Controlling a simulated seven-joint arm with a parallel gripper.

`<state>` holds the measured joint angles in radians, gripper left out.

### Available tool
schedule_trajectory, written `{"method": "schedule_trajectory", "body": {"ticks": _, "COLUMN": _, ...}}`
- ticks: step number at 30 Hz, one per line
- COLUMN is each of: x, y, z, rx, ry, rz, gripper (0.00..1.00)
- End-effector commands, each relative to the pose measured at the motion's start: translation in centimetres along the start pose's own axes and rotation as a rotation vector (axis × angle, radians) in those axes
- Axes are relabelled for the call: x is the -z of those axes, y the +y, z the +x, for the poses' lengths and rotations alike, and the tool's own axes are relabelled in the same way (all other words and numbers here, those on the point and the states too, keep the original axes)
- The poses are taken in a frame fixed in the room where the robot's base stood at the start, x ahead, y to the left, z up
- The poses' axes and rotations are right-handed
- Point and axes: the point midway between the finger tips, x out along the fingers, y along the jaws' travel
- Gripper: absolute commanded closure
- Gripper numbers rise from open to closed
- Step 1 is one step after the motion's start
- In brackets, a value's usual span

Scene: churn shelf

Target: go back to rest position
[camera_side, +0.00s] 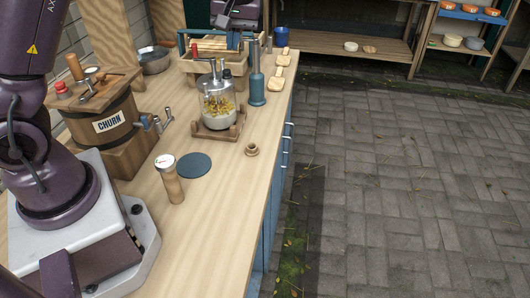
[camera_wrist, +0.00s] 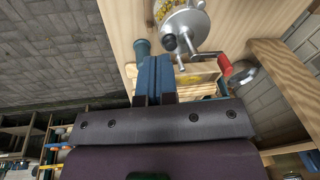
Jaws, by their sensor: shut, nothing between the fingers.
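My gripper (camera_wrist: 156,62) shows in the wrist view with its two blue fingers together and nothing between them. In the side view my gripper (camera_side: 234,42) is at the top, over the far part of the bench near a wooden crate (camera_side: 213,66). Its fingertips are partly lost against the crate in that view. The glass churn jar (camera_side: 218,105) with a metal lid and yellow bits inside stands on a wooden cradle nearer the side camera. The jar's metal top (camera_wrist: 186,25) shows beyond the fingers in the wrist view.
A wooden churn barrel (camera_side: 105,120) with a crank stands at the left. A teal bottle (camera_side: 257,85) stands right of the jar. A wooden cylinder (camera_side: 170,180), a dark round mat (camera_side: 195,165) and a small wooden ring (camera_side: 252,150) occupy the front.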

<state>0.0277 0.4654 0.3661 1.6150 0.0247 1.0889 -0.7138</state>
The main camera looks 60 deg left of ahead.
Motion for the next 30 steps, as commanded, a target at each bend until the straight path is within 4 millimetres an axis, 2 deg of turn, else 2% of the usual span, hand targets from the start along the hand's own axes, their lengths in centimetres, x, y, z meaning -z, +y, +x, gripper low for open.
{"method": "schedule_trajectory", "body": {"ticks": 3, "x": -3.9, "y": -1.5, "z": -2.3, "rx": -0.095, "ry": -0.009, "rz": 0.220, "gripper": 1.00}}
{"method": "schedule_trajectory", "body": {"ticks": 9, "x": -11.1, "y": -4.6, "z": -5.6, "rx": -0.244, "ry": 0.054, "rz": 0.595, "gripper": 1.00}}
{"method": "schedule_trajectory", "body": {"ticks": 15, "x": -17.5, "y": -8.3, "z": -7.3, "rx": -0.341, "ry": 0.189, "rz": 0.864, "gripper": 1.00}}
{"method": "schedule_trajectory", "body": {"ticks": 18, "x": -19.8, "y": -9.9, "z": -7.6, "rx": -0.369, "ry": 0.260, "rz": 0.925, "gripper": 1.00}}
{"method": "schedule_trajectory", "body": {"ticks": 23, "x": -21.7, "y": -11.5, "z": -8.4, "rx": -0.401, "ry": 0.351, "rz": 0.944, "gripper": 1.00}}
{"method": "schedule_trajectory", "body": {"ticks": 30, "x": -21.8, "y": -11.9, "z": -9.6, "rx": -0.429, "ry": 0.413, "rz": 0.935, "gripper": 1.00}}
